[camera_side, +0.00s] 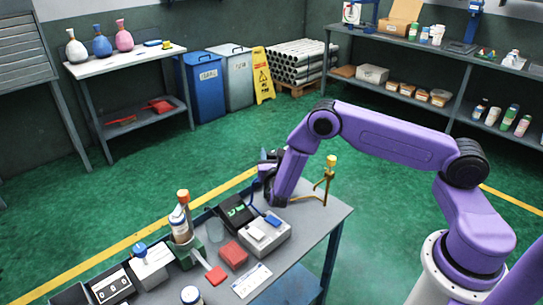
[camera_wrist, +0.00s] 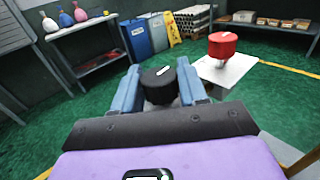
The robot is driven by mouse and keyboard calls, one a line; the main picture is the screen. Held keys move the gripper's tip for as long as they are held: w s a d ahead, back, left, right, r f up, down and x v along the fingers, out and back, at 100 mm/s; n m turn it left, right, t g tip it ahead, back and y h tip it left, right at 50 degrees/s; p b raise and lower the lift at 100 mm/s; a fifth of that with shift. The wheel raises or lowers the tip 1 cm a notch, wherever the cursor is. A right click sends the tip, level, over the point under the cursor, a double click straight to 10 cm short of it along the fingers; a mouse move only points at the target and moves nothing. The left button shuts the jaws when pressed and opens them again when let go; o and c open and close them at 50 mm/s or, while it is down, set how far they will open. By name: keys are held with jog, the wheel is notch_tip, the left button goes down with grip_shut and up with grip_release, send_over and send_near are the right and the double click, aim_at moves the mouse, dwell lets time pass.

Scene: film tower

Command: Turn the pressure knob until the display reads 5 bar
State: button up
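My gripper (camera_wrist: 158,76) has one blue finger on each side of a black knob (camera_wrist: 158,88) with a white mark on top. The knob fills the gap, and the fingers appear to press on it. A red knob (camera_wrist: 222,45) stands on a pale panel to the right, apart from the fingers. In the side view my gripper (camera_side: 268,188) points down at the back of the bench, and the knob there is hidden behind it. A dark display (camera_side: 238,209) with green digits is just left of the gripper; the digits are too small to read.
A light grey box (camera_side: 262,238) with a blue piece is in front of the gripper. A yellow-topped stand (camera_side: 329,170) is close on its right. A red block (camera_side: 233,254), a white card (camera_side: 251,280) and bottles crowd the bench (camera_side: 318,228); its right end is clear.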

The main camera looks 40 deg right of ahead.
jog(key=shift+a+m+g+h, duration=0.1)
jog(key=shift+m+g+h, duration=0.2)
jog(key=shift+m+g+h, duration=0.9)
jog(key=shift+g+h, duration=0.1)
jog(key=m+g+h, duration=0.1)
jog(key=m+g, duration=0.1)
jog(key=g, duration=0.1)
jog(key=m+g+h, duration=0.2)
jog(key=g, duration=0.1)
jog(key=shift+m+g+h, duration=0.2)
jog(key=shift+m+g, duration=1.1)
jog(key=shift+g, duration=0.7)
jog(key=shift+m+g+h, duration=0.2)
jog(key=shift+m+g, duration=1.1)
jog(key=shift+g, duration=0.7)
jog(key=shift+m+g, duration=0.5)
jog(key=shift+g, duration=0.2)
jog(key=o, duration=0.9)
jog(key=shift+o, duration=0.2)
